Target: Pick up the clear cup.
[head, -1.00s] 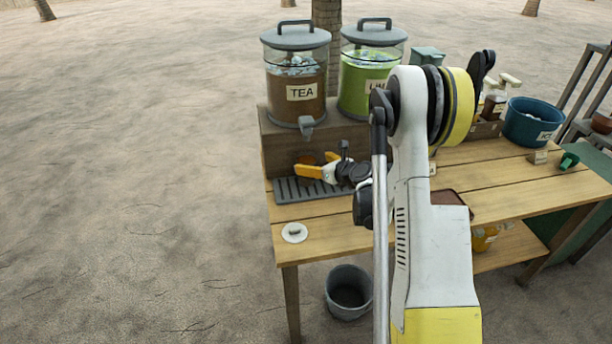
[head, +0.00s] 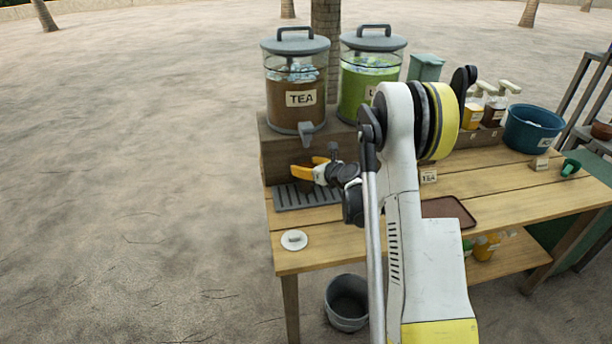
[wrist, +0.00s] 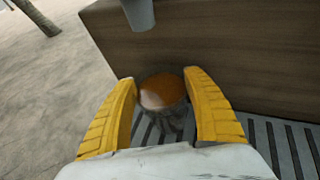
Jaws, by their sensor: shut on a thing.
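The clear cup (wrist: 162,92) shows in the wrist view between the two yellow fingers, with orange-brown liquid in it. My gripper (wrist: 160,80) is shut on it, one finger on each side. The cup is over the slatted drip tray (wrist: 285,145), close to the wooden stand; I cannot tell whether it touches the slats. In the head view my gripper (head: 311,167) is below the tap of the tea dispenser (head: 295,95), and the cup is mostly hidden by the fingers.
The wooden stand (wrist: 220,45) rises just beyond the cup. The grey tap (wrist: 138,12) hangs above it. A lime dispenser (head: 366,85) stands to the right. A white lid (head: 294,240) lies near the table's front left. A brown tray (head: 448,211) is right of my arm.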

